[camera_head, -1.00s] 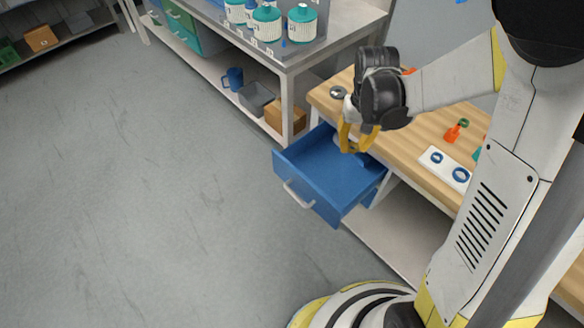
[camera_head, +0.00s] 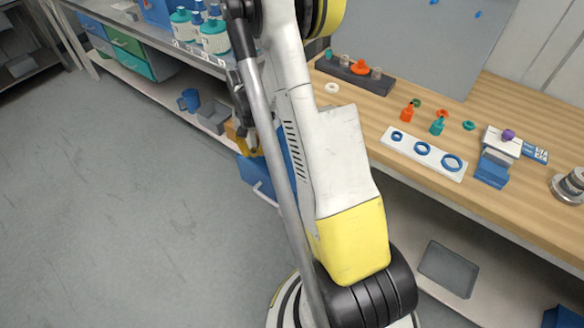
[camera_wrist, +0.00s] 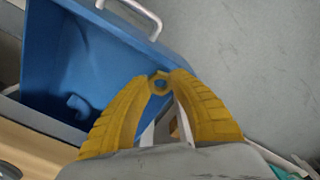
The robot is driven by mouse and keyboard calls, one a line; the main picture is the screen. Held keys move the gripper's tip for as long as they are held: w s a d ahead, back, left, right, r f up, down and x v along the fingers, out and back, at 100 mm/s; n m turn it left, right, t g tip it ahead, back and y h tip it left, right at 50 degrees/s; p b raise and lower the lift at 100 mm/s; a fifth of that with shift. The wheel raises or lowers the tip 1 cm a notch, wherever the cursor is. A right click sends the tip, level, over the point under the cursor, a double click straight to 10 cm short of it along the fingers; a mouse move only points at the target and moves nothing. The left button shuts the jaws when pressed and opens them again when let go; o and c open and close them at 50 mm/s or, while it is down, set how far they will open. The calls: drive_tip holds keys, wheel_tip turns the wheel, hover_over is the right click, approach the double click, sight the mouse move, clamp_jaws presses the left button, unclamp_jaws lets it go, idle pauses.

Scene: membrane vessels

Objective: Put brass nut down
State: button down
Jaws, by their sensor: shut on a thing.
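My gripper (camera_wrist: 160,86) has its two yellow fingers closed together in the wrist view. They are shut on the brass nut (camera_wrist: 160,75), a small yellowish ring at the fingertips with blue showing through its hole. The open blue drawer (camera_wrist: 125,45) lies beyond and below the fingertips, which appear near its side wall. A small blue piece (camera_wrist: 78,104) lies inside the drawer. In the head view, my arm hides most of the gripper and the drawer (camera_head: 250,170); only a bit of yellow finger shows at its left.
The floor at left is clear.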

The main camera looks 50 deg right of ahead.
drive_tip(key=s+d+f+m+b, duration=0.1)
drive_tip(key=s+d+f+m, duration=0.15)
drive_tip(key=d+f, duration=0.35)
drive_tip(key=b, duration=0.3)
hover_over(275, 173)
wheel_tip(275, 173, down, 4)
drive_tip(key=shift+d+f, duration=0.15)
drive_tip(key=shift+f, duration=0.1)
drive_tip(key=shift+f+b, duration=0.85)
drive_tip(key=shift+f, duration=1)
drive_tip(key=shift+f, duration=0.15)
drive_tip(key=c, duration=1.2)
unclamp_jaws()
